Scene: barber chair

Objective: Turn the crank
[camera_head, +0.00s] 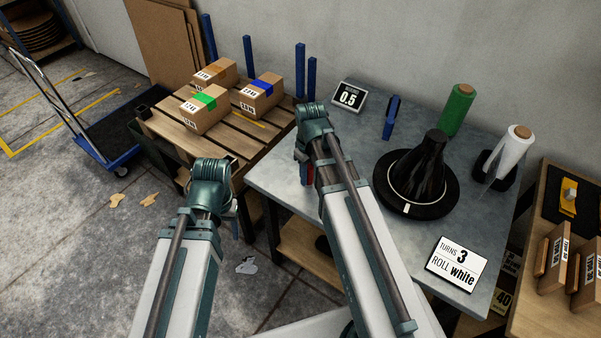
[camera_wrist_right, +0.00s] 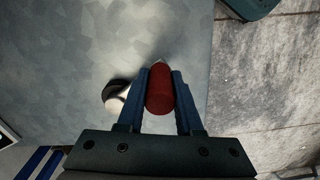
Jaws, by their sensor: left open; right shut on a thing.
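The crank's dark red handle (camera_wrist_right: 160,90) stands between the blue fingers of my right gripper (camera_wrist_right: 161,76) in the right wrist view. The gripper is shut on it at the table's left edge. In the head view my arm hides most of it, with a bit of red (camera_head: 307,174) showing. A black cone-shaped load on a round black base (camera_head: 418,192) with a white mark at its front stands on the grey table. A small display (camera_head: 348,98) reads 0.5. A sign (camera_head: 458,263) reads "TURNS 3 ROLL white". My left gripper (camera_head: 235,205) is open, mostly hidden, away from the table.
A green roll (camera_head: 457,109) and a white roll (camera_head: 514,150) stand at the table's back right. A blue item (camera_head: 391,118) stands behind the cone. A pallet (camera_head: 170,133) with three boxes is at the left. A wooden shelf (camera_head: 535,262) with boxes is at the right.

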